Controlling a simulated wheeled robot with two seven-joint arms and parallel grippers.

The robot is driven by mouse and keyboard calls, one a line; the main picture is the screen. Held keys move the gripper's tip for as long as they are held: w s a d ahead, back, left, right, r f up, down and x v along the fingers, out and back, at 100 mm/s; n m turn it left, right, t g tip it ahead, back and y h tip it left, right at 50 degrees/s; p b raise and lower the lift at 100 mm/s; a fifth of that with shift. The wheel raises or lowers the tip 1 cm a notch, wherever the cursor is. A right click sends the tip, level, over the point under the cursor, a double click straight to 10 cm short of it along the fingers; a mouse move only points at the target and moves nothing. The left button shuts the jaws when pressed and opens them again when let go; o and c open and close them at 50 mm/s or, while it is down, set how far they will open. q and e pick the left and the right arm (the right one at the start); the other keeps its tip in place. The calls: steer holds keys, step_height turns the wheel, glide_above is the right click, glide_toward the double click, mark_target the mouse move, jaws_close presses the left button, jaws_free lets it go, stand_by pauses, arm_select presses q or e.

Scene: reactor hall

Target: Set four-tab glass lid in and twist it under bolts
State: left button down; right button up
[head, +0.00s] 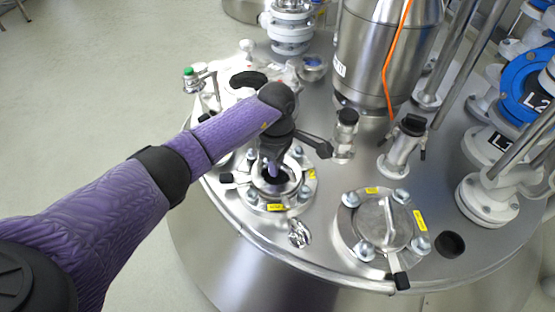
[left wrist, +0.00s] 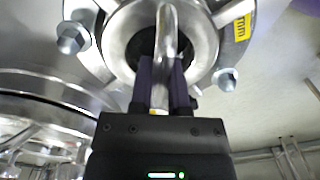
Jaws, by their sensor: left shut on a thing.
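My left gripper (head: 273,168) points down over a round bolted port (head: 262,196) on the steel vessel top. In the left wrist view the gripper (left wrist: 163,90) is shut on an upright metal bar handle (left wrist: 166,40). The handle stands in front of the lid, a metal ring (left wrist: 122,35) with a dark middle. Bolts (left wrist: 225,79) show around the ring, one at its upper left and one at its lower right. The gripper hides part of the ring, so I cannot tell how the tabs sit against the bolts. My right gripper is out of view.
A second port with a metal handled lid (head: 377,232) and bolts stands to the right. Valves (head: 402,145), a tall steel cylinder (head: 380,60) with an orange cable, and pipes crowd the back and right. Open floor (head: 90,70) lies at the left.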

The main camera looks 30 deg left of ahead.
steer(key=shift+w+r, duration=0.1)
arm_select(q)
steer(key=shift+r+n, duration=0.1)
steer(key=shift+n, duration=0.4)
steer(key=n+p, duration=0.1)
steer(key=n, duration=0.2)
steer(key=shift+r, duration=0.1)
steer(key=c, duration=1)
jaws_free()
steer(key=shift+n, duration=0.3)
steer(key=shift+c, duration=0.2)
steer(key=o, duration=0.5)
steer(key=shift+f, duration=0.2)
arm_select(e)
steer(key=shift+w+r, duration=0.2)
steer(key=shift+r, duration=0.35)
arm_select(q)
step_height(320, 180, up, 6)
steer(key=p, duration=0.4)
steer(key=shift+r, duration=0.2)
steer(key=shift+f, duration=0.2)
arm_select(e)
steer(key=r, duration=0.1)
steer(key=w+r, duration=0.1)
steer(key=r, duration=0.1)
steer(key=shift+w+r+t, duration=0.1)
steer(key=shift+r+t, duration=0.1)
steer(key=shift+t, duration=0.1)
